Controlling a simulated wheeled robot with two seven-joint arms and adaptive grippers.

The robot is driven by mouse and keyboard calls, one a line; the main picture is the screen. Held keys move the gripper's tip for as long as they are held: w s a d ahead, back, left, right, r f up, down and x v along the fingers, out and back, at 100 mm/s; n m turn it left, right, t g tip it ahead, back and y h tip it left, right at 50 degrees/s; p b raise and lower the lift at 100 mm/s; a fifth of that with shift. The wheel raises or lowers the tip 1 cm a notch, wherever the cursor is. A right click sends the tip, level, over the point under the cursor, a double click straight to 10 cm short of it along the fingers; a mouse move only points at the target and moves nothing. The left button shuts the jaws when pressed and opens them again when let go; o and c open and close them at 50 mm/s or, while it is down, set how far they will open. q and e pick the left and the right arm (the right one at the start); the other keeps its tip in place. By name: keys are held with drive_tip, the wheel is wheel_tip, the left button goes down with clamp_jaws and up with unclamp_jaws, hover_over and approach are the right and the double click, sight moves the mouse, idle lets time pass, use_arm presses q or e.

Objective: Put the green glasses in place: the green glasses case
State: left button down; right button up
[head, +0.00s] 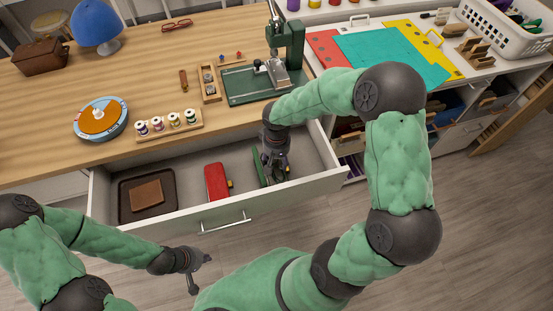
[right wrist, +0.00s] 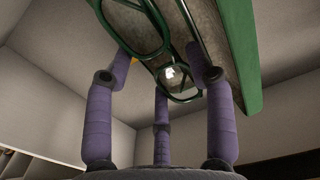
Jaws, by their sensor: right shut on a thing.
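My right gripper (head: 276,168) reaches down into the right part of the open drawer. In the right wrist view its purple fingers (right wrist: 165,85) are shut on the green glasses (right wrist: 140,30), whose rims and lenses show between them. The green glasses case (right wrist: 238,50) is right beside the glasses in that view, with a grey lining; whether the glasses touch it I cannot tell. In the head view the green case (head: 258,168) is a narrow green strip, partly hidden by the gripper. My left gripper (head: 200,272) is empty in front of the drawer, its fingers spread.
The drawer (head: 222,217) also holds a red case (head: 215,182) and a dark tray (head: 126,205) with a brown wallet (head: 147,194). On the desk above are a green press (head: 290,50), a spool rack (head: 170,126) and red glasses (head: 177,25). Drawer walls surround my right gripper.

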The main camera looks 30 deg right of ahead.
drive_tip(key=shift+f, duration=0.3)
drive_tip(key=o, duration=1)
drive_tip(key=shift+r, duration=0.1)
wheel_tip(320, 180, up, 12)
idle(0.7)
